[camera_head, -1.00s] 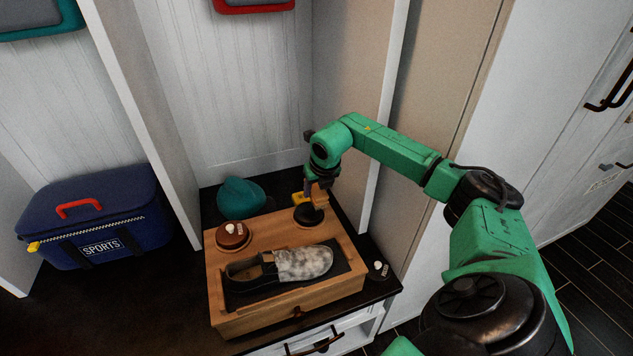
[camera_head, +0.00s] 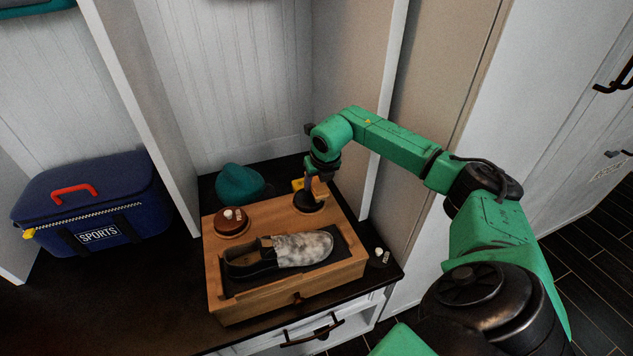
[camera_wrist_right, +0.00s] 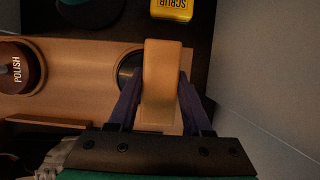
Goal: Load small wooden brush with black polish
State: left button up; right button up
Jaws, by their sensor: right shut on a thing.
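My right gripper (camera_head: 316,182) is shut on the small wooden brush, a tan block (camera_wrist_right: 161,75) between the purple fingers in the right wrist view. The brush is at the black polish tin (camera_head: 308,204), at the back right of the wooden shoe-care box (camera_head: 215,285). The tin also shows partly behind the brush in the wrist view (camera_wrist_right: 128,72). The brush hides much of the tin there, and its bristles are not visible, so I cannot tell whether they touch the polish. My left gripper is not in view.
A brown polish tin (camera_head: 232,224) sits at the box's back left. A mottled shoe (camera_head: 290,250) lies in front. A yellow scrub container (camera_wrist_right: 172,9) and a teal cap-like object (camera_head: 240,182) are behind the box. A side panel (camera_head: 352,90) stands close to the right.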

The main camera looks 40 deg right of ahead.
aim_at(316, 180)
jog(key=shift+f+b, duration=0.45)
jog(key=shift+f, duration=0.15)
dwell(1.2)
notch_tip(316, 180, up, 7)
jog(key=p, duration=0.5)
jog(key=shift+r+p, duration=0.15)
jog(key=shift+p, duration=0.15)
